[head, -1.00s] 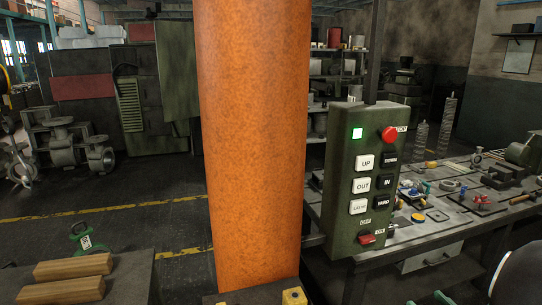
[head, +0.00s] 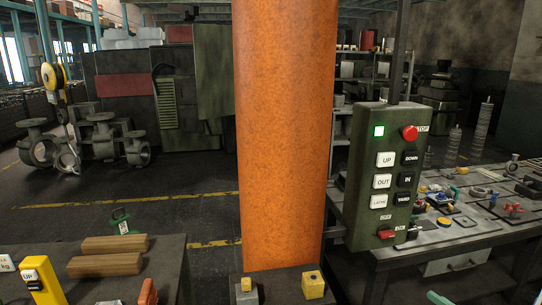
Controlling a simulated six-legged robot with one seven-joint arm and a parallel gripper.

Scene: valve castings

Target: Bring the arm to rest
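My gripper is not in view, and no part of my arm can be made out for sure. The arm's pose cannot be told from this view. A green control box (head: 376,185) hangs upright in front of me, right of an orange column (head: 283,140). It has a lit green lamp (head: 379,130), a red round button (head: 410,133), several white and black buttons such as UP (head: 385,160) and DOWN (head: 409,158), and a red switch (head: 387,234) at its bottom. Nothing touches the box's front.
A workbench (head: 440,247) with small parts stands at right. Two wooden blocks (head: 104,265) lie on a dark table (head: 165,280) at lower left, near a yellow box (head: 41,280). Valve castings (head: 100,140) and a yellow hook block (head: 55,77) are at left. Open floor (head: 120,200) lies between.

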